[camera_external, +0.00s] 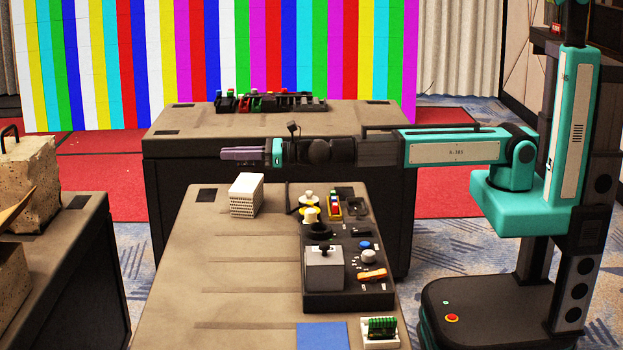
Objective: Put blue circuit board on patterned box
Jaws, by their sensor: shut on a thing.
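My gripper (243,154) is at the end of my level arm, above the far left part of the near table. It points left and looks shut around a thin purple-grey thing seen edge-on. I cannot tell whether that is the blue circuit board. A white box with a dotted pattern (246,195) stands on the table below the gripper, clearly apart from it. It may be the patterned box. No blue circuit board is plain to see elsewhere. A flat blue square (322,336) lies at the near edge, partly cut off by the frame.
A black control panel (345,285) with knobs and a grey lever box fills the table's right side. A green board on a white base (380,331) sits at the near right. The table's left half (215,265) is clear. A second table (270,121) stands behind.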

